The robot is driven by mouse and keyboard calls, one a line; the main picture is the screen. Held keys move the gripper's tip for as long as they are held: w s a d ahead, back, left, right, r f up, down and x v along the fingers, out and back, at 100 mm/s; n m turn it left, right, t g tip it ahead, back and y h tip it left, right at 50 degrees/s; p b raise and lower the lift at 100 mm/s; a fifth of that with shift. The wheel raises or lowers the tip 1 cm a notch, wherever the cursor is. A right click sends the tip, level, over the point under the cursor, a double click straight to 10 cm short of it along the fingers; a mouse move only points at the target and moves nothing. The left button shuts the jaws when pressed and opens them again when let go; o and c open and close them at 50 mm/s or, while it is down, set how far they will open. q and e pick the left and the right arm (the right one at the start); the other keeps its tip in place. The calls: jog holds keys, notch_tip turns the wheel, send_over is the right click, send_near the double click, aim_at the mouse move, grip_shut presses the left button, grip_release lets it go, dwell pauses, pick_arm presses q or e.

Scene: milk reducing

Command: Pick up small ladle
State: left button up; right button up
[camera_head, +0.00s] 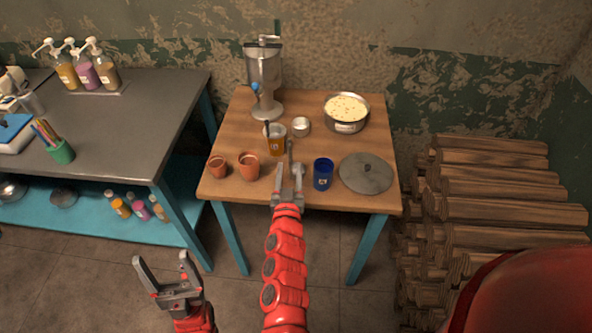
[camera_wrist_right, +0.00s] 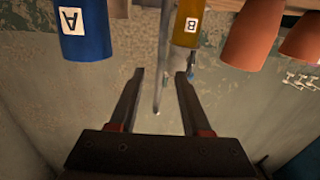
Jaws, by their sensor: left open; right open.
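A thin grey upright rod, which looks like the small ladle's handle (camera_head: 290,150), stands at the front middle of the wooden table. My right gripper (camera_head: 289,172) is open at the table's front edge, with the rod in line with the gap between its fingers. In the right wrist view, upside down, the handle (camera_wrist_right: 157,95) shows between the open fingers (camera_wrist_right: 160,74), touching neither visibly. The ladle's bowl is not clear. My left gripper (camera_head: 161,264) is open and empty, low over the floor left of the table.
A blue cup (camera_head: 323,175) stands close right of my right gripper, an amber container (camera_head: 276,146) close left. Clay cups (camera_head: 249,167), a round grey lid (camera_head: 366,174), a pot (camera_head: 347,127) and a metal dispenser (camera_head: 264,72) share the table. Logs (camera_head: 500,185) are stacked right.

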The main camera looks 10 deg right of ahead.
aim_at(290, 161)
jog(key=shift+p+x, duration=0.5)
jog(key=shift+x, duration=1.8)
grip_shut()
